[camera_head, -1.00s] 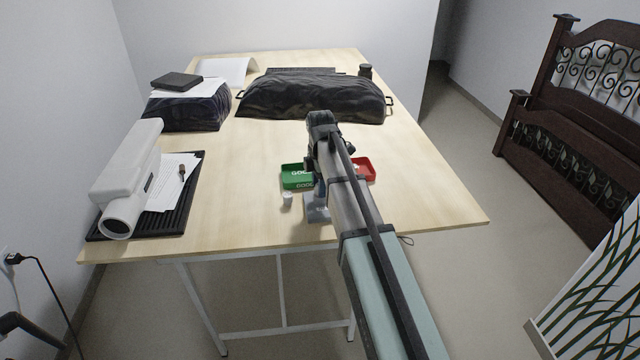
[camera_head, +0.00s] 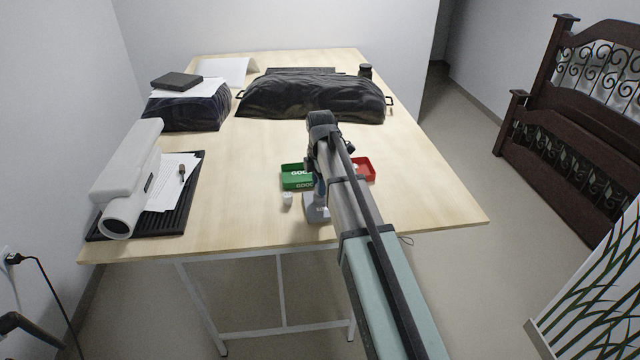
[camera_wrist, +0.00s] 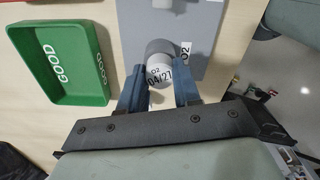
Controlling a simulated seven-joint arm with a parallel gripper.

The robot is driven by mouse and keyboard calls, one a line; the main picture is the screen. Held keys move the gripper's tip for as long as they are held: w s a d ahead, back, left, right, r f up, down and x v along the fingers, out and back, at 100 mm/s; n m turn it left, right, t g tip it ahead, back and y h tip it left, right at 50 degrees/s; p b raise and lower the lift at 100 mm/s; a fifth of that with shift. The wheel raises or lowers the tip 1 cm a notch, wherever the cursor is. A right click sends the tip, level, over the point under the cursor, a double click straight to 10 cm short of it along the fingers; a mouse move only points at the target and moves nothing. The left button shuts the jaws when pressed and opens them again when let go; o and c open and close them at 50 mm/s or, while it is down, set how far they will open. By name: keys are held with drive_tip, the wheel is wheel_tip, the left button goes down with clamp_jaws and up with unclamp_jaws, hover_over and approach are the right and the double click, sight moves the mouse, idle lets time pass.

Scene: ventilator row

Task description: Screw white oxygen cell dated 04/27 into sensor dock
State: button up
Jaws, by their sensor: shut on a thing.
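The white oxygen cell (camera_wrist: 160,74) shows its label "O2 04/27" in the wrist view. My gripper (camera_wrist: 160,88) is shut on it, with one blue finger on each side. The cell is at the grey sensor dock (camera_wrist: 203,22), which carries a white "O2" label. A grey round part shows just beyond the cell's labelled face; I cannot tell how far the cell sits in the dock. In the head view the dock (camera_head: 316,210) is partly hidden by my arm, and the held cell is hidden.
A green tray (camera_head: 297,185) marked "GOOD" lies left of my gripper, and a red tray (camera_head: 370,170) lies right. Another small white cylinder (camera_head: 287,199) stands left of the dock. A white device (camera_head: 130,180) sits at the table's left. The dark covered bundle (camera_head: 312,96) lies behind.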

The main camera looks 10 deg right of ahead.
drive_tip(key=shift+c, duration=0.7)
drive_tip(key=m, duration=0.4)
drive_tip(key=shift+m, duration=1)
drive_tip(key=m, duration=0.2)
drive_tip(key=shift+m, duration=2)
drive_tip(key=shift+m, duration=0.7)
drive_tip(key=m, duration=0.4)
drive_tip(key=shift+m, duration=0.3)
